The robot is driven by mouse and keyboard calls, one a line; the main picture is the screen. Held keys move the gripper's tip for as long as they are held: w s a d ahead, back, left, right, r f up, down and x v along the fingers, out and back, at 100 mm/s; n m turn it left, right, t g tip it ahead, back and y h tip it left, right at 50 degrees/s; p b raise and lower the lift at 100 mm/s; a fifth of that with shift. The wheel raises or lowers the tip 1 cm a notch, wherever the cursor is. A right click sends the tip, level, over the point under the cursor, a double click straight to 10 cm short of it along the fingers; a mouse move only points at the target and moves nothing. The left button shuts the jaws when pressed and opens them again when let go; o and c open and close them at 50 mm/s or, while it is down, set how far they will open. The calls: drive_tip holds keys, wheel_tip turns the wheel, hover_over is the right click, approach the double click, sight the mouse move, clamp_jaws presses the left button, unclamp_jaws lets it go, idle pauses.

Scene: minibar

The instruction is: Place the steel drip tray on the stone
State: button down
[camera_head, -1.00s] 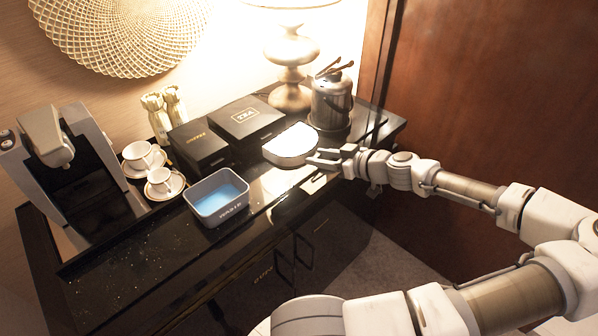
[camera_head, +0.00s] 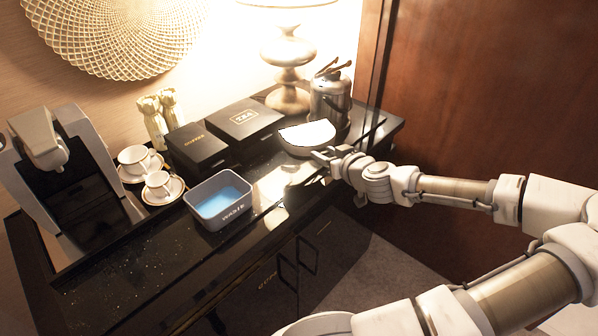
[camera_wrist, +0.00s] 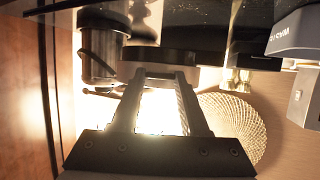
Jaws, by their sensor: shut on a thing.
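The steel drip tray (camera_head: 306,134) is a shallow half-round piece, its face glaring white, in front of the lamp and kettle. My gripper (camera_head: 322,154) is shut on its near right edge and seems to hold it above the counter; the exact height is unclear. In the wrist view, my gripper's fingers (camera_wrist: 160,75) frame a bright surface, probably the tray, but glare hides the grip. The stone appears to be the glossy dark counter top (camera_head: 130,278), with bare speckled space at the front left.
The grey waste bin (camera_head: 207,214) stands left of the tray. Behind are black boxes (camera_head: 243,121). The kettle (camera_head: 329,100) and lamp (camera_head: 289,75) are close behind the tray. Cups (camera_head: 158,183) and the coffee machine (camera_head: 45,150) stand left. A wooden panel (camera_head: 480,90) rises at right.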

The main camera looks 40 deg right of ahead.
drive_tip(key=w+a+f, duration=0.1)
drive_tip(key=w, duration=0.1)
drive_tip(key=w+a+f, duration=0.1)
drive_tip(key=w, duration=0.1)
drive_tip(key=w+a+f, duration=0.1)
drive_tip(key=w+f, duration=0.1)
drive_tip(key=shift+f, duration=2.05)
drive_tip(key=shift+f+b, duration=0.1)
drive_tip(key=shift+b, duration=0.25)
drive_tip(key=c, duration=0.9)
unclamp_jaws()
drive_tip(key=shift+f, duration=0.1)
drive_tip(key=o, duration=0.5)
drive_tip(key=shift+r, duration=0.2)
